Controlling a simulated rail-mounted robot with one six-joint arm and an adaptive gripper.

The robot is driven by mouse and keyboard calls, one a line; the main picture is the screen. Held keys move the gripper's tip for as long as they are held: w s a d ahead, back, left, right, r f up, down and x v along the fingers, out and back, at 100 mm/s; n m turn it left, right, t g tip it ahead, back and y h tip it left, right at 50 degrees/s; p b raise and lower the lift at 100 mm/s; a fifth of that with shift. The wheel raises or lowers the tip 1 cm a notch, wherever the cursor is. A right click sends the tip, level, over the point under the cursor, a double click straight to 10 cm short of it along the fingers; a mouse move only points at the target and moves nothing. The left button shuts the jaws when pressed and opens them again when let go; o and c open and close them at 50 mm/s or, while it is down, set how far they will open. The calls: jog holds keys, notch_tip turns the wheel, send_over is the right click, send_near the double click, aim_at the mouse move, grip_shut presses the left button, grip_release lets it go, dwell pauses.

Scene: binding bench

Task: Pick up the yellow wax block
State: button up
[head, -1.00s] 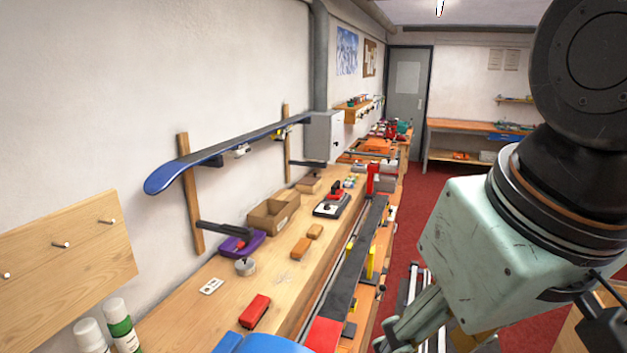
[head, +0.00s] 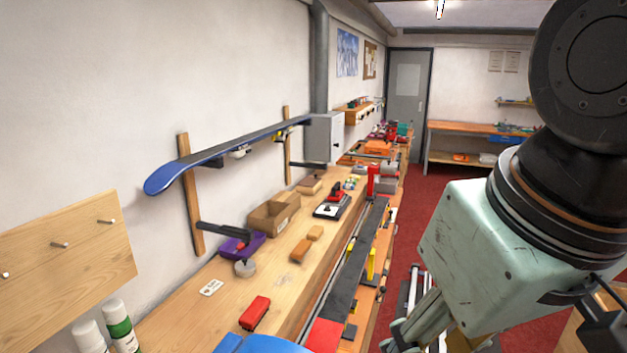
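I cannot pick out a yellow wax block for certain. Two small orange-brown blocks, one (head: 301,250) nearer and one (head: 315,233) just behind it, lie on the wooden bench (head: 205,300). Several small coloured pieces (head: 350,183) lie further back, too small to tell apart. My gripper (head: 412,330) shows only in part at the bottom edge, right of the bench and apart from these blocks. Its fingertips are cut off, so I cannot see whether it is open or holds anything.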

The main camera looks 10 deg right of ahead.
notch_tip(320, 180, down, 9)
jog(key=b, duration=0.8)
jog(key=shift+r, duration=0.2)
